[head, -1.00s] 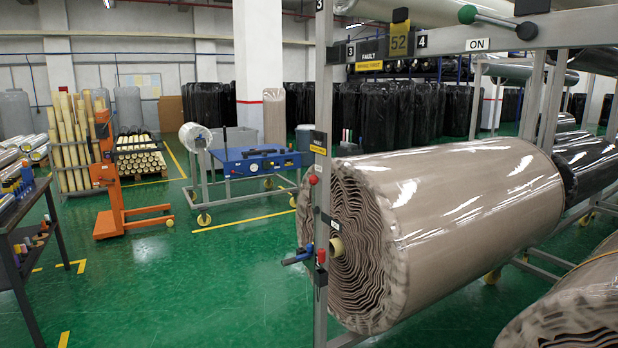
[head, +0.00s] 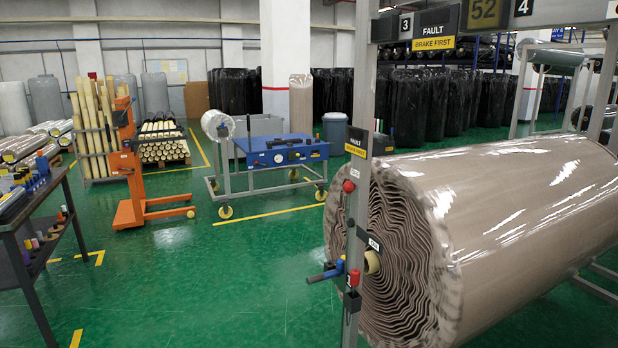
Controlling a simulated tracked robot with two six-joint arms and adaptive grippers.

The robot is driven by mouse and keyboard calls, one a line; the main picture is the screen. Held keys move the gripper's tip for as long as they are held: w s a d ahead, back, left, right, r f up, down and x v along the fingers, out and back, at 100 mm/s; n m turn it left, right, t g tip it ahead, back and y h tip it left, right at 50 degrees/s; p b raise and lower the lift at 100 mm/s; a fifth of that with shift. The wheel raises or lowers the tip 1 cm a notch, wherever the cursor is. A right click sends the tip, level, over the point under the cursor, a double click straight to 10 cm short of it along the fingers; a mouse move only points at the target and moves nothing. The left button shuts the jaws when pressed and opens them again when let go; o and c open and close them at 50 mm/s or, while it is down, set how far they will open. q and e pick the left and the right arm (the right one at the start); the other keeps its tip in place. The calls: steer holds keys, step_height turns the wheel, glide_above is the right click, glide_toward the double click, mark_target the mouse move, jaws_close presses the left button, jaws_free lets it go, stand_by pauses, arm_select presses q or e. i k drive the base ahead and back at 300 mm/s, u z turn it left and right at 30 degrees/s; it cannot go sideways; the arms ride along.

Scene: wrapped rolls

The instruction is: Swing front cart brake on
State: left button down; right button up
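Neither of my grippers is in view. A wheeled cart with a blue top (head: 285,150) stands on the green floor at the middle of the head view. It has a grey frame and yellow casters (head: 226,211). I cannot make out a brake lever on it. Nearer, at the right, a grey metal post (head: 357,225) stands at the end of a large wrapped beige roll (head: 510,205). The post carries a red knob (head: 348,187), a blue handle (head: 325,275) and a red part (head: 353,279). Which part is the front cart brake I cannot tell.
A "FAULT / BRAKE FIRST" sign (head: 435,30) hangs at the top right. An orange lift (head: 130,170) stands left of the cart. A dark bench (head: 35,215) is at the left edge. Green floor (head: 200,290) lies clear between bench and roll.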

mark_target(349, 187)
steer(key=z, duration=0.05)
steer(key=i, duration=1.7)
steer(key=z, duration=0.5)
